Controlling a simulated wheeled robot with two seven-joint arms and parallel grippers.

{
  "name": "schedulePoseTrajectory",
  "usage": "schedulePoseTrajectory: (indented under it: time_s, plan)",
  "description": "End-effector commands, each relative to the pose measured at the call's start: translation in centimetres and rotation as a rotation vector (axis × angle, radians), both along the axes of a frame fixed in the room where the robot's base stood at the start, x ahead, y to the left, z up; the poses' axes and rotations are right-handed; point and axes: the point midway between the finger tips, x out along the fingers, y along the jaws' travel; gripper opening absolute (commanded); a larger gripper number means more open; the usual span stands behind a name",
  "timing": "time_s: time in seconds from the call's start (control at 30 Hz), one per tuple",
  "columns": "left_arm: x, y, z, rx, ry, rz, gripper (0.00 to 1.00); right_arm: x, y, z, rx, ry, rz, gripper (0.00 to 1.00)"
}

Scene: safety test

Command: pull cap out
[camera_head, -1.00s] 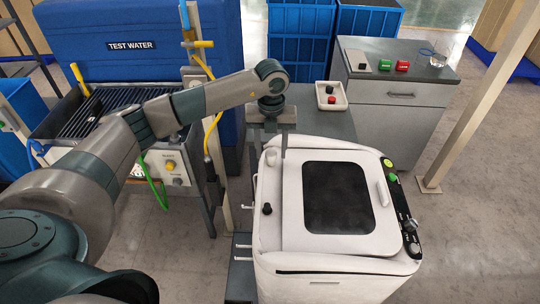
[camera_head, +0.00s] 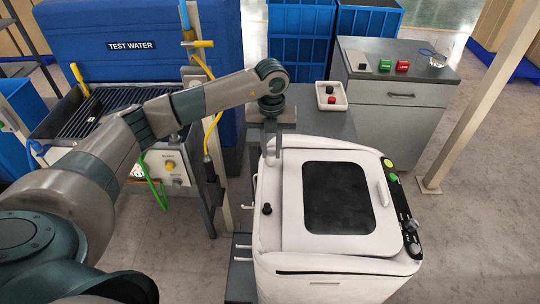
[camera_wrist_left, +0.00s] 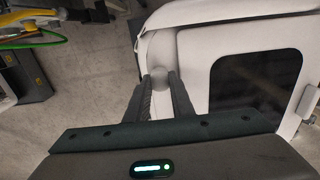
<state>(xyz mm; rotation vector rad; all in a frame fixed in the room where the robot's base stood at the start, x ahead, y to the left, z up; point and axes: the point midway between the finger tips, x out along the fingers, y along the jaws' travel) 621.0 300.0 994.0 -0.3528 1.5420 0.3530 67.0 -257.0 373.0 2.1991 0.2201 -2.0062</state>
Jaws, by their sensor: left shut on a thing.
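The white machine (camera_head: 273,240) has a hinged-looking lid with a dark window (camera_head: 338,197). A small, pale round cap (camera_wrist_left: 160,74) sits near the machine's far left corner, seen in the left wrist view. My left gripper (camera_head: 273,153) reaches down over that corner, and its fingers are shut on the cap. In the left wrist view, the two dark fingers (camera_wrist_left: 159,82) press on the cap from both sides. They hide most of it in the head view. The cap looks to be still at the machine's top surface. My right gripper is not in view.
A black knob (camera_head: 267,209) stands on the machine's left side. A control strip with a green button (camera_head: 393,178) runs along its right edge. A blue test-water tank (camera_head: 130,45) stands at left.

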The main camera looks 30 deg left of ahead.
Motion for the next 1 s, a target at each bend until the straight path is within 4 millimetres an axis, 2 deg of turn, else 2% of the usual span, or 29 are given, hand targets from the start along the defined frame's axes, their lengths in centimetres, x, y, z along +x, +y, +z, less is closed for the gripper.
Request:
schedulePoseTrajectory:
  time_s: [0.27, 1.0]
  plan:
    - [0.0, 0.0, 0.2, 0.000, 0.000, 0.000, 0.00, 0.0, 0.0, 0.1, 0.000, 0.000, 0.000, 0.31]
    - [0.0, 0.0, 2.6, 0.000, 0.000, 0.000, 0.00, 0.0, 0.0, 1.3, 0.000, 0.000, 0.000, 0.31]
